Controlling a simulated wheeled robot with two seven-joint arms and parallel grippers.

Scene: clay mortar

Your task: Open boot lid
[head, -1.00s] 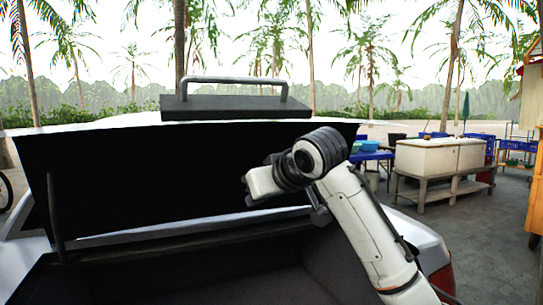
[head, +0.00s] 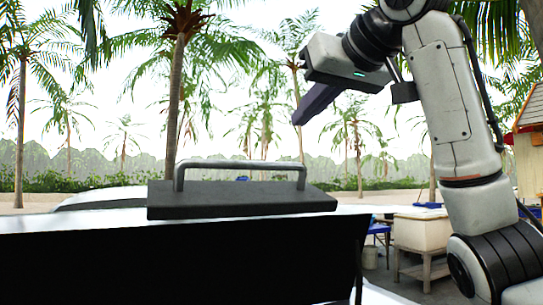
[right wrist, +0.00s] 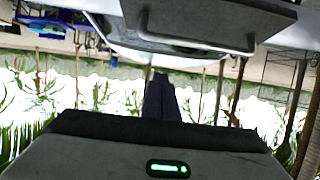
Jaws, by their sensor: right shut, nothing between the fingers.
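A grey handle (head: 241,168) on a dark slab (head: 240,200) sits at the lid's top edge. The handle (right wrist: 190,42) and slab (right wrist: 215,18) also show at the top of the right wrist view, which is upside down. My right gripper (head: 298,122) is shut and empty, pointing down-left above the handle and apart from it. Its shut fingers (right wrist: 160,82) show in the wrist view. My left gripper is out of view. The boot interior is hidden.
A white counter on a wooden stand (head: 423,238) and a blue table (head: 378,230) stand behind at the right. Palm trees (head: 182,80) and a hedge line the far background. The space above the lid is open air.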

